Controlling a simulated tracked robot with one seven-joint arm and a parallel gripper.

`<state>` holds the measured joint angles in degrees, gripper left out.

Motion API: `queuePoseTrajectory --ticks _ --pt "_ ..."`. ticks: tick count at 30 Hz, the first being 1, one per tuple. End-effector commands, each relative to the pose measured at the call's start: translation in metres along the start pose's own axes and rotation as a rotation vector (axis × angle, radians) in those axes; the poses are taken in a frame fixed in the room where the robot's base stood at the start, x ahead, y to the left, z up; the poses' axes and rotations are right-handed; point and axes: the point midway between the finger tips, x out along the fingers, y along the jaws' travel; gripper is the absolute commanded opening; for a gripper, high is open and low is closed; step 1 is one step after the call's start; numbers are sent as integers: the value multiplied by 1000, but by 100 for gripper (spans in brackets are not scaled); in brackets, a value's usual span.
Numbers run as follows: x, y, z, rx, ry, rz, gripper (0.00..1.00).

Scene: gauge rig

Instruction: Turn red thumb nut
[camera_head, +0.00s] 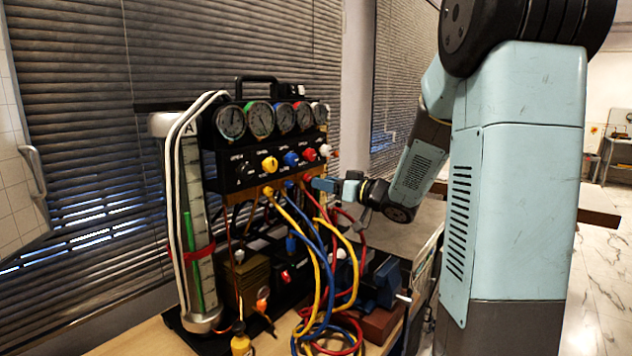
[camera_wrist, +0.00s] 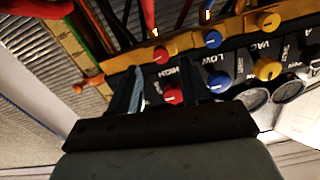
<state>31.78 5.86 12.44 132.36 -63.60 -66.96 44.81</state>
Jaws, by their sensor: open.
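The gauge rig (camera_head: 262,165) stands on a bench, with a row of coloured knobs and coloured hose fittings below. In the wrist view, a red nut (camera_wrist: 160,55) sits on the brass-coloured strip, just beyond and between my fingertips. A red knob (camera_wrist: 172,96) by the HIGH label also shows between the fingers; it is on the panel in the head view (camera_head: 309,154). My gripper (camera_head: 318,184) points left at the panel's lower right, just below the red knob. It also shows in the wrist view (camera_wrist: 161,70). Its fingers are open and hold nothing; I cannot tell whether they touch the nut.
Blue (camera_wrist: 213,39) and yellow (camera_wrist: 268,22) nuts sit beside the red one. Yellow, blue and red hoses (camera_head: 318,265) hang below my gripper. A blue vise (camera_head: 382,285) stands at the right, and a clear column (camera_head: 196,215) at the left.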

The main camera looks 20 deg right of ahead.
Motion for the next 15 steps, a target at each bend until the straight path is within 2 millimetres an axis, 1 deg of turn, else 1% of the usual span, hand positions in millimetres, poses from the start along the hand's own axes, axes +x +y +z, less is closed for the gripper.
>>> queuePoseTrajectory --ticks 1,6,10,15 --pt "9 0 0 -1 0 -3 47" --pt "31 0 0 0 -1 -1 47" --pt "41 0 0 0 1 0 47" --pt "46 0 0 0 0 1 47"
